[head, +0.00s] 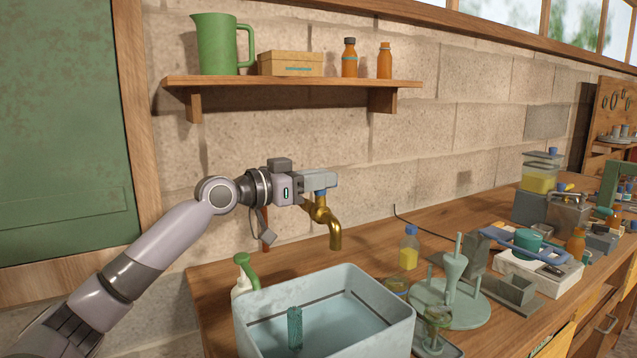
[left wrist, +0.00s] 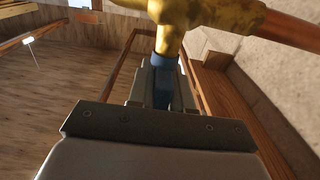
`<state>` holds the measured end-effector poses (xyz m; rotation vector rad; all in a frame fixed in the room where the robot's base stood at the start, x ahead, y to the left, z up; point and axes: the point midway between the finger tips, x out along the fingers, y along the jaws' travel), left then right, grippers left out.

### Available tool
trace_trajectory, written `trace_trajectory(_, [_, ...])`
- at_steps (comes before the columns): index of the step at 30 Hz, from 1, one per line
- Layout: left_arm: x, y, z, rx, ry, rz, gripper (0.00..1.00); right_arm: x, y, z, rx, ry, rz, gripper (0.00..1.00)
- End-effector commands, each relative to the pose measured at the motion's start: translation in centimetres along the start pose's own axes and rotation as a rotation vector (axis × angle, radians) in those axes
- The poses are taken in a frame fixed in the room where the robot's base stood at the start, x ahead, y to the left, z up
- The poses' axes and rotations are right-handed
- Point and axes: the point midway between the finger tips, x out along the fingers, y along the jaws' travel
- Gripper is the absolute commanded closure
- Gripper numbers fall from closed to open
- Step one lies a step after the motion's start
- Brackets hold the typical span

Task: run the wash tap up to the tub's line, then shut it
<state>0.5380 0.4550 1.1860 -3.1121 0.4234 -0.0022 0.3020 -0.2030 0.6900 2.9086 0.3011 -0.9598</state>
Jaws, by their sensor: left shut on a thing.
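The brass wash tap (head: 333,230) stands out from the wall, its spout pointing down over the tub. My left gripper (head: 322,182) is shut on the tap's blue handle (head: 320,193); the wrist view shows the blue handle (left wrist: 164,80) between the fingers under the brass body (left wrist: 205,12). I see no stream below the spout. The pale tub (head: 392,322) holds bluish water (head: 335,325). A dark line (head: 310,302) runs along its inner walls, and the water surface looks a little below it. My right gripper is not in view.
A green upright block (head: 295,328) stands in the tub. A green-topped pump bottle (head: 246,275) is close behind the tub's left. A grey-green stand with a funnel (head: 453,275) and small bottles are to its right. A shelf (head: 290,82) with a jug hangs above my arm.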

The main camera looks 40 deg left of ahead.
Motion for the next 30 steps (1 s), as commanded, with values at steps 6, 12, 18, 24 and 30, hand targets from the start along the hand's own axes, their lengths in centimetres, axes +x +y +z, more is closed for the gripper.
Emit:
trace_trajectory(6, [0.01, -0.05, 0.04, 0.0, -0.001, 0.038, 1.0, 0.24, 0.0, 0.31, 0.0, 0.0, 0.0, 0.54])
trace_trajectory(12, [0.01, -0.04, 0.01, 0.0, -0.001, 0.053, 1.0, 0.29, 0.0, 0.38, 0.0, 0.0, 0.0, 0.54])
trace_trajectory(18, [0.02, -0.01, 0.0, -0.001, -0.001, 0.056, 1.0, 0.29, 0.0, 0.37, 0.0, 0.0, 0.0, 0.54])
trace_trajectory(24, [0.02, 0.0, 0.0, -0.001, -0.001, 0.056, 1.0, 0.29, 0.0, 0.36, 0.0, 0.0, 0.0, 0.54])
trace_trajectory(30, [0.02, 0.01, 0.01, -0.001, -0.001, 0.056, 0.6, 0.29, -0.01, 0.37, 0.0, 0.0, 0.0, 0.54])
